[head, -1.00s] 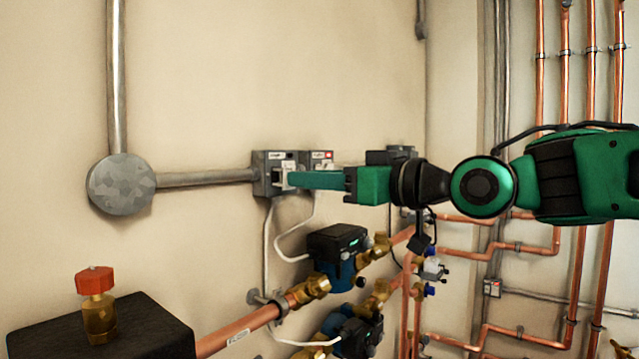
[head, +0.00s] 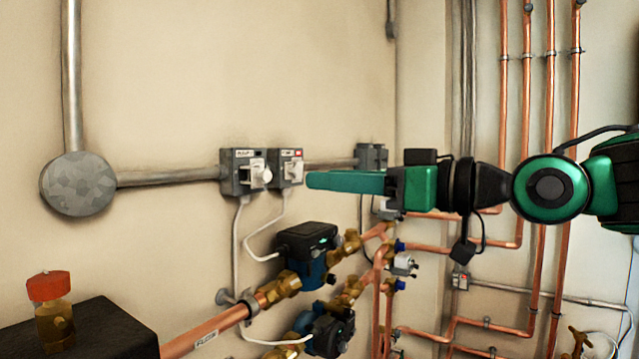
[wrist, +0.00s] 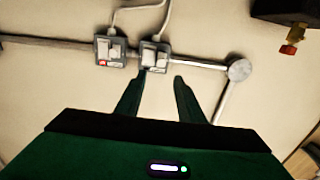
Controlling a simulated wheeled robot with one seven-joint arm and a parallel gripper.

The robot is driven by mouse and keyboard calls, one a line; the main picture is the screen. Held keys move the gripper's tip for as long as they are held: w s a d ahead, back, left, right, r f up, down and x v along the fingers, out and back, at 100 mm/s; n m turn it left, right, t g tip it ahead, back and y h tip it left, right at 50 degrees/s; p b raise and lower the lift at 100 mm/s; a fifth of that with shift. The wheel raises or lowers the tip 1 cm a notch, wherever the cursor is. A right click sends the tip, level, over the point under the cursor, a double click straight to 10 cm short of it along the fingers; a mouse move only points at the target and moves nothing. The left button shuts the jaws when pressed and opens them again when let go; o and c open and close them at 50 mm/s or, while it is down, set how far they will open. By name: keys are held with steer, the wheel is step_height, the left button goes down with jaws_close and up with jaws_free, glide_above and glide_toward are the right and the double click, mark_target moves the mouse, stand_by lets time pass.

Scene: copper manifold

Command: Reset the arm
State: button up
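My gripper (head: 312,181) is green and points left toward the wall in the head view, with its tip just right of two grey switch boxes.
Below are blue-and-black pumps (head: 308,240) on copper pipes (head: 215,325) with brass fittings. A black block with an orange-capped brass valve (head: 50,288) stands at lower left. Vertical copper pipes (head: 549,90) run on the right. The wall above the boxes is clear.

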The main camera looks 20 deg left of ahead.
steer(key=shift+s+d, duration=0.1)
steer(key=shift+d, duration=0.2)
